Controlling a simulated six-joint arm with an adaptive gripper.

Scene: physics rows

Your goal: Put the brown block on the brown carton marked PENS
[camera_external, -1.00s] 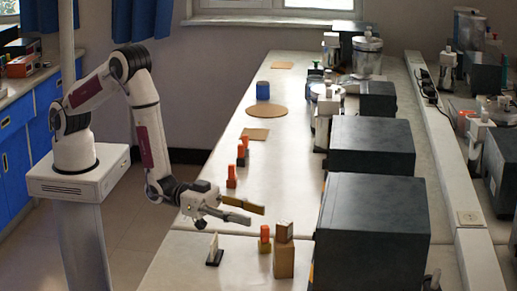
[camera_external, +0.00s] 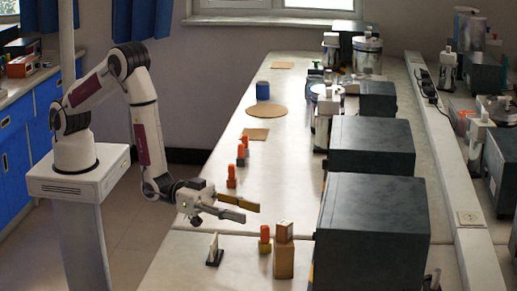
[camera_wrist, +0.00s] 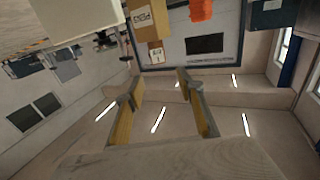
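A small brown block (camera_external: 284,231) stands on top of a taller brown carton (camera_external: 284,262) near the front of the bench, in the external view. Lettering cannot be read there. In the wrist view, a brown carton with a printed label (camera_wrist: 142,18) is at the top edge; the label is too small to read surely. A smaller brown piece (camera_wrist: 155,54) shows just below it. My gripper (camera_external: 250,211) is open and empty, left of and above the stacked pair, apart from it. Both fingers show spread in the wrist view (camera_wrist: 155,85).
An orange-topped piece (camera_external: 265,240) stands close left of the carton, with a small upright stand (camera_external: 214,249) farther left. Large dark boxes (camera_external: 372,235) bound the right side.

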